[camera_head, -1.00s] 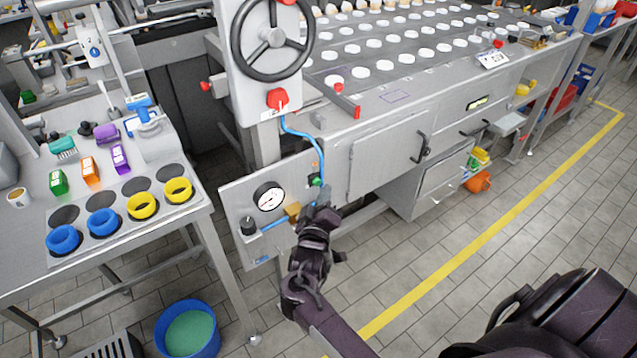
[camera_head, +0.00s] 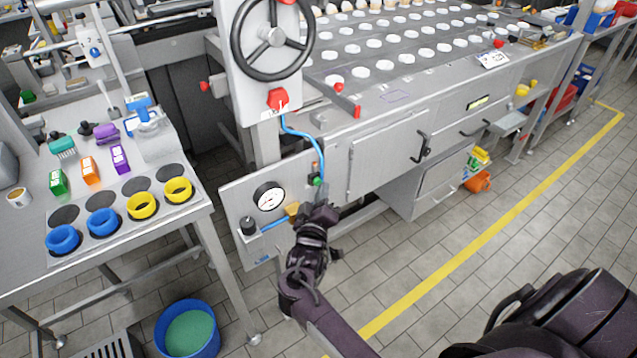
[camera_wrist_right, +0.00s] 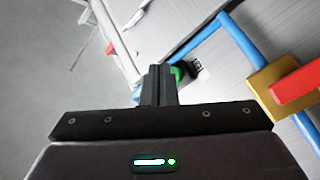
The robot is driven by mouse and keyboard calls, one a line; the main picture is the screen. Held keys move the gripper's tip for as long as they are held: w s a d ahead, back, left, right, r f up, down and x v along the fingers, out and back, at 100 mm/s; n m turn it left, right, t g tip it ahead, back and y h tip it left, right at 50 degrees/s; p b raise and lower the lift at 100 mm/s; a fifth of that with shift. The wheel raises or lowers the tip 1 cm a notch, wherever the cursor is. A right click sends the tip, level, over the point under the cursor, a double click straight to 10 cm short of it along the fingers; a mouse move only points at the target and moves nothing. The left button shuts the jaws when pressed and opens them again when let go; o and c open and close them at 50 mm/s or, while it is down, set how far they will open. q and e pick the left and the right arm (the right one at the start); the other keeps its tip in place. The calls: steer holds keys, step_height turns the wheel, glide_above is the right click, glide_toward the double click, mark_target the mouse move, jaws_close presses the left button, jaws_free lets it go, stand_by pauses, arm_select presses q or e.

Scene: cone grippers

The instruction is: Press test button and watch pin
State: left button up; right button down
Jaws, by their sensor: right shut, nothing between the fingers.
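The test button looks like the green button (camera_head: 316,180) on the grey panel below the machine's handwheel. My right gripper (camera_head: 321,194) is shut and empty, with its fingertips just below the button in the head view. In the right wrist view the shut fingers (camera_wrist_right: 158,72) partly cover the green button (camera_wrist_right: 176,74). I cannot tell whether they touch it. A small orange-brown part (camera_head: 315,167) stands just above the button; I cannot tell whether it is the pin. My left gripper is not in view.
The panel carries a round gauge (camera_head: 268,197), a black knob (camera_head: 248,226), a blue pipe and a brass block (camera_head: 292,209). In the wrist view a red handle (camera_wrist_right: 296,86) lies close on the right. A table with coloured rings (camera_head: 103,222) stands left.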

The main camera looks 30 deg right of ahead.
steer(key=shift+w, duration=0.5)
stand_by(0.7)
steer(key=shift+s, duration=0.1)
stand_by(1.0)
steer(key=shift+s+p, duration=0.55)
steer(key=shift+s, duration=0.3)
steer(key=s+p, duration=0.2)
steer(key=s, duration=0.1)
steer(key=s+p, duration=0.1)
steer(key=s, duration=0.1)
steer(key=shift+d, duration=0.25)
steer(key=shift+f, duration=0.1)
stand_by(0.4)
